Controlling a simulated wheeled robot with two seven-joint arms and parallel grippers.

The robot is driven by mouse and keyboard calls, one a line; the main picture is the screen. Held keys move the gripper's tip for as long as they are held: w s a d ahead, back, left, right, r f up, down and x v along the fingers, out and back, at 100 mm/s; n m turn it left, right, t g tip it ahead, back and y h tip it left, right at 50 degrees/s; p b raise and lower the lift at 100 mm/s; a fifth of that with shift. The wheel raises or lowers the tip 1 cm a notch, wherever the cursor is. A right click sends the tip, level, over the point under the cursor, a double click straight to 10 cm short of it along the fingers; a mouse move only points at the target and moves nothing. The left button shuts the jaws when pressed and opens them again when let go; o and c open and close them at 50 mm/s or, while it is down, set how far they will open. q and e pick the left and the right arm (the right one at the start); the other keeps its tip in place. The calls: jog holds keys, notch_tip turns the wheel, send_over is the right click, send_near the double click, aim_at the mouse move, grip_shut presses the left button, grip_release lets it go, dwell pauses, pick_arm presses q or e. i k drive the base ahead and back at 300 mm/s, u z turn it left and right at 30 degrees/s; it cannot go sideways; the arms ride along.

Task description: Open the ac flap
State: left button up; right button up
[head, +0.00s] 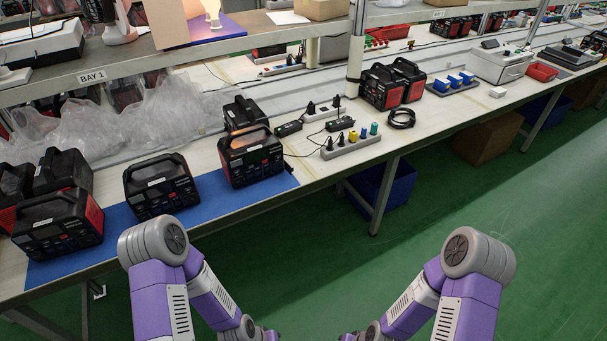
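Several black power stations with red sides stand on the workbench. One (251,158) sits near the right end of the blue mat (207,188), its front panel facing me. Another (160,188) stands left of it, and a third (58,222) is at the mat's left end. Their front panels are too small to make out an AC flap or whether one is open. My two arms come in at the bottom, in front of the bench and apart from the power stations. Their wrists run down to the bottom edge, and both grippers are cut off below it.
Crumpled clear plastic (125,120) lies behind the power stations. A power strip (352,143), a coiled black cable (401,118) and two more power stations (393,84) are to the right. A shelf marked BAY 1 (100,77) hangs over the bench.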

aim_at(288, 168)
jog(key=z, duration=0.25)
jog(key=i, duration=1.05)
jog(key=u, duration=0.15)
